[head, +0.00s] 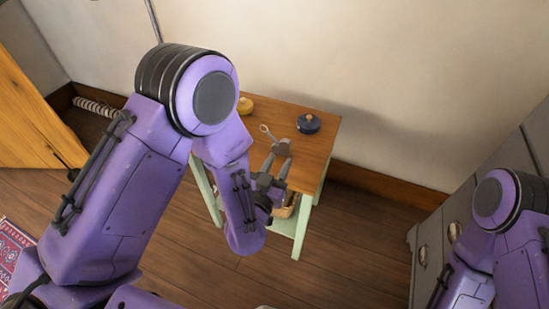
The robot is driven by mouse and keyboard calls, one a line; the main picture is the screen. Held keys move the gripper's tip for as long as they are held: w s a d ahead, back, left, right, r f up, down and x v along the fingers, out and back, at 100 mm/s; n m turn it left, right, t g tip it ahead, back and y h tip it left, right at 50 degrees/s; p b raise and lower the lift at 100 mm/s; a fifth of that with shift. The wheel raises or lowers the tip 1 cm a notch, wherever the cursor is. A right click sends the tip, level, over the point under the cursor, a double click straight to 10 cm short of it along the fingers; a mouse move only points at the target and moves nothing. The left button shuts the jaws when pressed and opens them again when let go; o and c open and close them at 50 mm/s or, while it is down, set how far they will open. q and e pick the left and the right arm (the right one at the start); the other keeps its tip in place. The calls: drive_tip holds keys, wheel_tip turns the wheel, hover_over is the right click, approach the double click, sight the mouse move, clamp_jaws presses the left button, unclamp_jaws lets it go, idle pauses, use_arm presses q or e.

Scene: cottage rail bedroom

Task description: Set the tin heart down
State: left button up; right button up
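The tin heart (283,146) is a small grey piece with a pale loop (265,130) at its upper left. It shows over the top of the small wooden table (315,149). My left gripper (281,156) reaches over the table from the front, and its two fingers sit either side of the heart and seem to grip it. I cannot tell whether the heart touches the tabletop. My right arm shows at the lower right, but its gripper is out of view.
A dark blue lidded pot (308,124) stands right of the heart. A yellow pot (245,106) stands at the back left, partly behind my arm. A basket (287,207) sits under the tabletop. A grey drawer unit (429,255) is at right; the table's right side is bare.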

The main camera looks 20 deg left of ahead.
use_arm(q)
drive_tip(key=s+a+f+n+g+y, duration=0.1)
drive_tip(key=s+a+f+n+g, duration=0.15)
drive_tip(key=s+a+f, duration=0.35)
drive_tip(key=s+a+f+n+g+y, duration=0.1)
drive_tip(key=s+a+f+g+y, duration=0.2)
drive_tip(key=f, duration=0.6)
drive_tip(key=s+a+f+n+g, duration=0.1)
drive_tip(key=s+a+f+g, duration=0.2)
drive_tip(key=s, duration=0.3)
drive_tip(key=s+a+f+n+g, duration=0.1)
drive_tip(key=s+a+f+g, duration=0.1)
drive_tip(key=s, duration=0.4)
drive_tip(key=s+a+f+n+g, duration=0.2)
drive_tip(key=s+a+f+g, duration=0.1)
drive_tip(key=s, duration=0.4)
drive_tip(key=shift+a+f+g+y, duration=0.3)
drive_tip(key=shift+f+g, duration=0.2)
drive_tip(key=shift+g, duration=0.25)
drive_tip(key=shift+s, duration=0.1)
